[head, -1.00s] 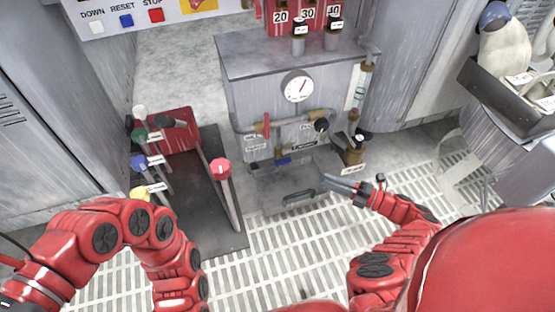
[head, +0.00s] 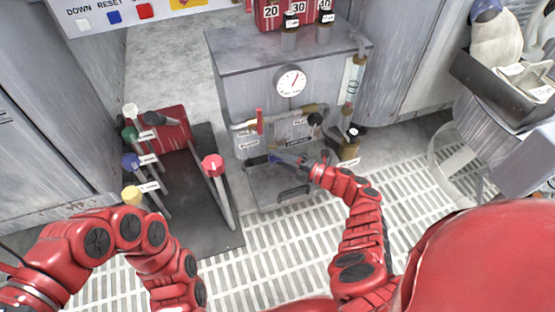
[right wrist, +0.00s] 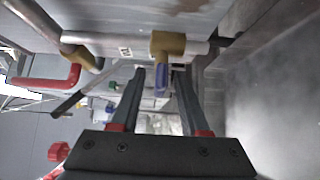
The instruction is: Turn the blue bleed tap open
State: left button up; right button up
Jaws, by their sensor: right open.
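The blue bleed tap (right wrist: 161,79) is a small blue lever on a brass body (right wrist: 168,45) under a pale pipe, in the right wrist view. My right gripper (right wrist: 159,88) is open, with one dark finger on each side of the blue lever. A gap shows between the lever and each finger. In the head view my right gripper (head: 284,161) reaches to the low front of the grey cabinet (head: 235,85), where its fingers partly cover the tap. My left arm shows at the lower left, but its gripper is out of view.
A red-handled valve (head: 259,121) and a black knob (head: 314,120) sit above, on the cabinet's pipework. A brass fitting (head: 350,148) stands to the right. A rack with coloured knobs (head: 213,165) stands at left. Grating floor in front is clear.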

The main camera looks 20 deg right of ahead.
grip_shut()
